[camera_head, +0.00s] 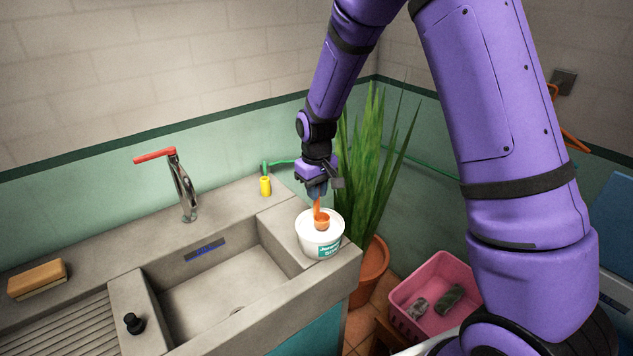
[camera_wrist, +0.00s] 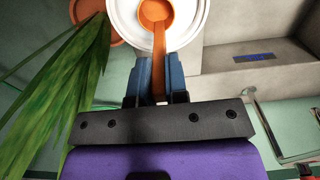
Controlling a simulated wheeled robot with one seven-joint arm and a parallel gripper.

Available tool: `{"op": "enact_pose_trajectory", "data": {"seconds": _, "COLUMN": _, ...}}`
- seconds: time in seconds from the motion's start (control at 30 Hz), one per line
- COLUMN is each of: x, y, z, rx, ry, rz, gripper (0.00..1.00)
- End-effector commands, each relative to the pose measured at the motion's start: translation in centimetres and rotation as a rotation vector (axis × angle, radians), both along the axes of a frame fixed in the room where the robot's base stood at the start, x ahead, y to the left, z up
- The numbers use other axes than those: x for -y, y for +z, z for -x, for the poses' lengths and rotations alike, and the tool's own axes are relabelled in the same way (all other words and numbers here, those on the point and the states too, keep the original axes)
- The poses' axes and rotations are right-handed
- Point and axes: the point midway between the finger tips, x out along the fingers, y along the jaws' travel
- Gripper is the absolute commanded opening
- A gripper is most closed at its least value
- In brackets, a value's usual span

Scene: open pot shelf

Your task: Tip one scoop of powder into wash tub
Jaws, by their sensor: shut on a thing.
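My gripper (camera_head: 316,190) is shut on the handle of an orange scoop (camera_head: 321,221). The scoop's bowl is down at the top of a white powder tub (camera_head: 320,246) with a teal label. In the wrist view my gripper (camera_wrist: 160,92) holds the orange handle between its blue fingers, and the scoop's bowl (camera_wrist: 155,10) shows against the tub's white top (camera_wrist: 190,22). Whether the bowl holds powder I cannot tell. The wash tub (camera_head: 225,285) is the concrete sink basin left of the powder tub, and its visible floor looks bare.
The powder tub stands on the concrete ledge at the basin's right end. A tap (camera_head: 183,190) with a red lever rises behind the basin. A black plug (camera_head: 133,323) and a sponge (camera_head: 37,279) lie left. A tall plant (camera_head: 375,165) and a pink basket (camera_head: 435,297) are right.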

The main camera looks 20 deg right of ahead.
Motion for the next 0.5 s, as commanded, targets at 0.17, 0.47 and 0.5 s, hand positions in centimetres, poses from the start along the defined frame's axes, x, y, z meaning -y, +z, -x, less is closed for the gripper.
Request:
{"op": "enact_pose_trajectory", "data": {"seconds": 0.17, "x": 0.0, "y": -1.6, "z": 0.0, "rx": -0.002, "ry": 0.000, "rz": 0.001, "gripper": 0.00}}
{"op": "enact_pose_trajectory", "data": {"seconds": 0.47, "x": 0.0, "y": -4.0, "z": 0.0, "rx": -0.001, "ry": 0.000, "rz": 0.000, "gripper": 0.00}}
{"op": "enact_pose_trajectory", "data": {"seconds": 0.5, "x": 0.0, "y": -4.3, "z": 0.0, "rx": 0.000, "ry": 0.000, "rz": 0.000, "gripper": 0.00}}
